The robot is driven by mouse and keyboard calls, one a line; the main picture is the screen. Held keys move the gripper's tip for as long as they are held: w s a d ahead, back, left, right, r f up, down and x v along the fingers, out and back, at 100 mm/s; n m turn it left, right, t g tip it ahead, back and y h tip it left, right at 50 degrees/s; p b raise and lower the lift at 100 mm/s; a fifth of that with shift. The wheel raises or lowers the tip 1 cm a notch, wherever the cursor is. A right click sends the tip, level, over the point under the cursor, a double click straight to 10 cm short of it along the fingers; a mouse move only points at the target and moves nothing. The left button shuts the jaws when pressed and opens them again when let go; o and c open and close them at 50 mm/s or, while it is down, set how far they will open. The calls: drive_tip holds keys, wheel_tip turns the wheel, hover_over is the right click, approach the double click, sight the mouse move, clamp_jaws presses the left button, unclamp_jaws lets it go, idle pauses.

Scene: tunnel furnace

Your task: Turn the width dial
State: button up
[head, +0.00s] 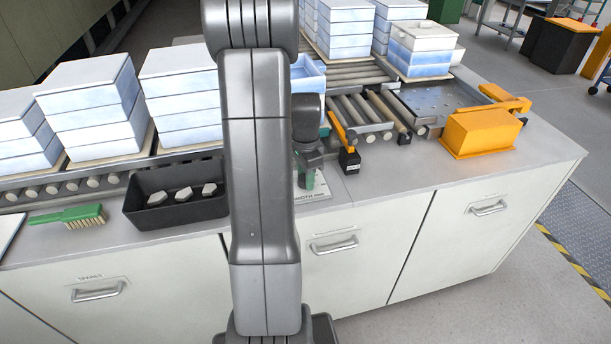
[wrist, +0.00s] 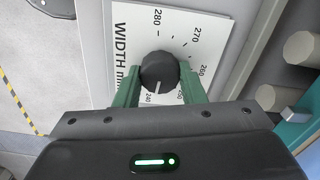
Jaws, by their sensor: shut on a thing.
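The width dial (wrist: 158,68) is a round black knob with a white pointer line, on a white scale plate (wrist: 122,18) marked WIDTH mm from 240 to 280. In the wrist view the pointer faces down, near 240. My gripper (wrist: 159,76) has green fingers, one on each side of the knob, and is shut on it. In the head view my gripper (head: 306,181) points down at the plate (head: 318,197) on the bench front. The knob is hidden there by my gripper.
A black bin (head: 150,216) with grey pieces and a green brush (head: 75,216) lie left. A small black block with an orange lever (head: 348,158) stands close right of my gripper. Stacked white-blue boxes (head: 90,105) stand on rollers behind. An orange housing (head: 482,132) is right.

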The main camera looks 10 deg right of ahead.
drive_tip(key=n, duration=0.4)
drive_tip(key=shift+w+n+b, duration=0.1)
drive_tip(key=shift+n+b, duration=0.3)
drive_tip(key=n, duration=0.4)
drive_tip(key=shift+n, duration=0.3)
drive_tip(key=n+b, duration=0.1)
drive_tip(key=n, duration=0.3)
drive_tip(key=shift+a, duration=0.1)
drive_tip(key=n, duration=0.5)
drive_tip(key=shift+r, duration=0.1)
drive_tip(key=shift+n, duration=0.3)
drive_tip(key=o, duration=1)
